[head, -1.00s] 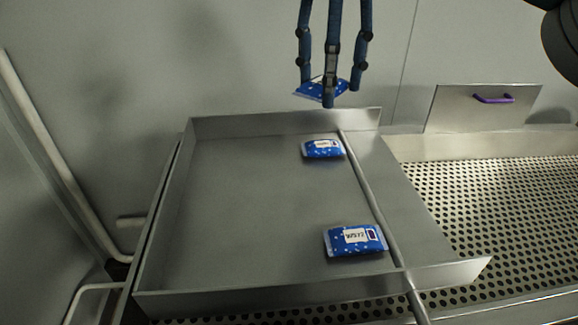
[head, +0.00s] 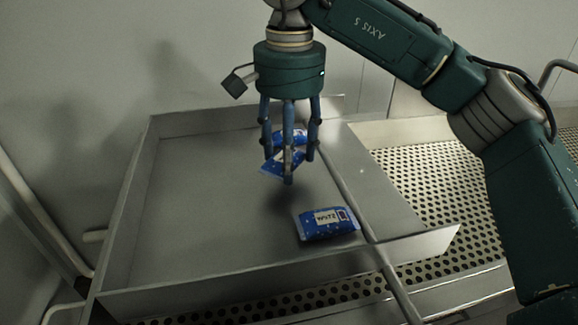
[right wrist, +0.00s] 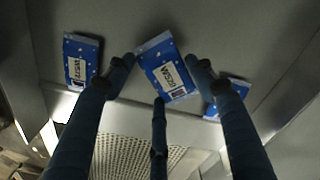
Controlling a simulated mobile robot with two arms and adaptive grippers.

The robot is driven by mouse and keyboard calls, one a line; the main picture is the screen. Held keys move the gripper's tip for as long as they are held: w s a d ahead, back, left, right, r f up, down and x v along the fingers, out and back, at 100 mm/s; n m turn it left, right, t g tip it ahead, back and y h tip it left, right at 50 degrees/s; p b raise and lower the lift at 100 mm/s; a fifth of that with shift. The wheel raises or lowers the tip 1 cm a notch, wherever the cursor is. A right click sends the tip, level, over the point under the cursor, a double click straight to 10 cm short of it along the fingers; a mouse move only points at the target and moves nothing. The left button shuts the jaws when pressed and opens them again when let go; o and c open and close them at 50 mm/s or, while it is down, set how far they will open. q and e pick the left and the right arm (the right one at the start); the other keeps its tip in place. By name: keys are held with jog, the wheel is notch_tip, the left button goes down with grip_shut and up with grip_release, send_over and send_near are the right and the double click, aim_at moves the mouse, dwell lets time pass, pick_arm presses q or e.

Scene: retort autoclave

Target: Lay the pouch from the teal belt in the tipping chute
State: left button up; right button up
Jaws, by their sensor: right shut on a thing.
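My right gripper (head: 289,162) is shut on a blue pouch (head: 272,168) with a white label. It holds the pouch over the inside of the tipping chute (head: 190,205), a shallow grey metal tray with raised walls. The held pouch also shows in the right wrist view (right wrist: 168,70), tilted between the fingers (right wrist: 160,80). One similar pouch (head: 296,133) lies in the tray behind the gripper, partly hidden by the fingers. Another pouch (head: 326,223) lies nearer the front. The gap below the held pouch is hard to judge. The teal belt and my left gripper are not in view.
A thin rod (head: 350,195) runs along the tray's right part, just right of the lying pouches. A perforated metal deck (head: 430,190) lies to the right. The tray's left half is bare. Pipes (head: 30,200) stand at the left wall.

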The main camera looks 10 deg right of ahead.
notch_tip(320, 180, down, 3)
jog(key=shift+w+f, duration=0.1)
jog(key=shift+w+d, duration=0.1)
jog(key=shift+s+f, duration=0.1)
jog(key=shift+s, duration=0.1)
jog(key=o, duration=0.9)
jog(key=shift+o, duration=1.1)
jog(key=shift+w, duration=0.15)
jog(key=shift+r+p, duration=0.3)
jog(key=shift+r, duration=0.3)
notch_tip(320, 180, up, 11)
jog(key=shift+r, duration=0.1)
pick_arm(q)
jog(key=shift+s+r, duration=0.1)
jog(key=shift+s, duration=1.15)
